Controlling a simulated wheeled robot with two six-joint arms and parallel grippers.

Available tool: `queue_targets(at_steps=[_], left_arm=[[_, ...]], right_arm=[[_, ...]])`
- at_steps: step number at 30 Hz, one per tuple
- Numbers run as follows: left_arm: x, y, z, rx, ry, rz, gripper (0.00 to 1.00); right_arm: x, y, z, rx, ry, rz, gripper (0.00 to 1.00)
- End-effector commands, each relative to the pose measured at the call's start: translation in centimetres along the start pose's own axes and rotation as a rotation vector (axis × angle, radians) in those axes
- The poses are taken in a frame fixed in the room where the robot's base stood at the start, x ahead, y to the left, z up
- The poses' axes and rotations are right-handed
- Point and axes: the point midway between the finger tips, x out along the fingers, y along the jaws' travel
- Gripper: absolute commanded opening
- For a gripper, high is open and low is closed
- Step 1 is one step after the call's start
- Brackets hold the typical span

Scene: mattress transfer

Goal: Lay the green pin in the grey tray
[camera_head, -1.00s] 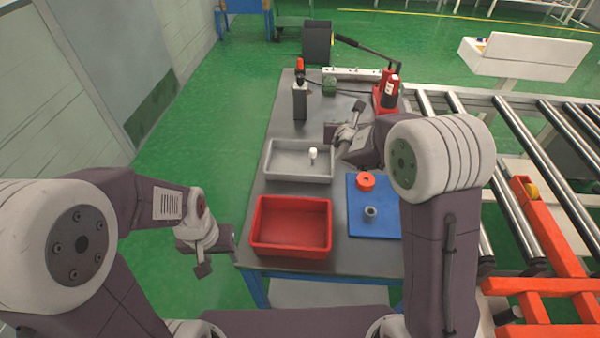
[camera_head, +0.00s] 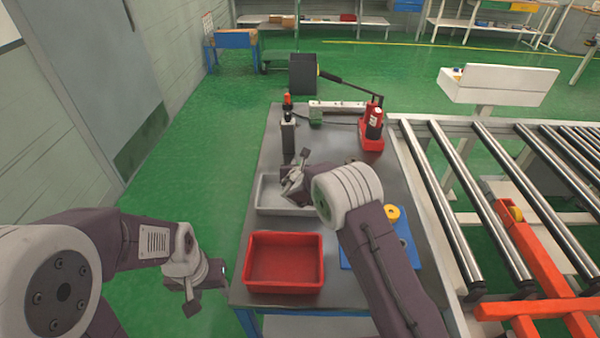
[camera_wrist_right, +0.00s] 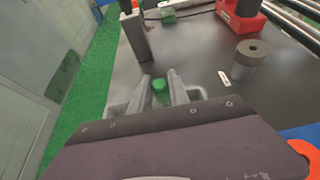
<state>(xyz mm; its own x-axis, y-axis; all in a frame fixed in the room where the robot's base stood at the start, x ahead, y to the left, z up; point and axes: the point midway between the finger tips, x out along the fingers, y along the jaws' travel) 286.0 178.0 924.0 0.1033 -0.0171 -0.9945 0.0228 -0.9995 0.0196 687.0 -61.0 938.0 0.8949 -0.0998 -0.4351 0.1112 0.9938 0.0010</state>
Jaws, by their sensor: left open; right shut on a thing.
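The grey tray (camera_head: 275,210) lies on the table behind the red bin. My right gripper (camera_head: 293,178) is over the tray and hides much of it. In the right wrist view, the right gripper (camera_wrist_right: 162,90) is shut on the green pin (camera_wrist_right: 160,87), whose green end shows between the fingers. I cannot tell whether the pin touches the tray floor. The tray's light rim shows beside the fingers in the wrist view. My left gripper (camera_head: 200,280) is open and empty, left of the table's front corner.
A red bin (camera_head: 285,262) stands in front of the tray. A blue mat (camera_head: 405,250) with a yellow-orange ring (camera_head: 391,212) lies to the right, partly behind my arm. A dark upright block (camera_head: 288,138), a green block (camera_head: 316,117) and a red jack (camera_head: 371,130) stand farther back.

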Motion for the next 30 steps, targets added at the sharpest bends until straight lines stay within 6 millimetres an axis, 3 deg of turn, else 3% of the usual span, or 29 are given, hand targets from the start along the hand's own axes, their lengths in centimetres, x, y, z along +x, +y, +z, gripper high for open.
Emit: queue_targets(at_steps=[8, 21, 22, 24, 30], left_arm=[[-0.2, 0.0, 0.0, 0.0, 0.0, 0.0, 0.5], [0.5, 0.0, 0.1, 0.0, 0.0, 0.0, 0.5], [0.3, 0.0, 0.0, 0.0, 0.0, 0.0, 0.5], [0.3, 0.0, 0.0, 0.0, 0.0, 0.0, 0.5], [0.3, 0.0, 0.0, 0.0, 0.0, 0.0, 0.5]], right_arm=[[1.6, -0.1, -3.4, -0.002, 0.0, -0.001, 0.0], [1.9, -0.1, -4.0, 0.0, -0.001, 0.0, 0.0], [1.9, -0.1, -3.9, 0.0, -0.001, 0.0, 0.3], [1.9, -0.1, -3.9, 0.0, 0.0, 0.0, 0.44], [1.9, -0.1, -3.9, 0.0, 0.0, 0.0, 0.44]])
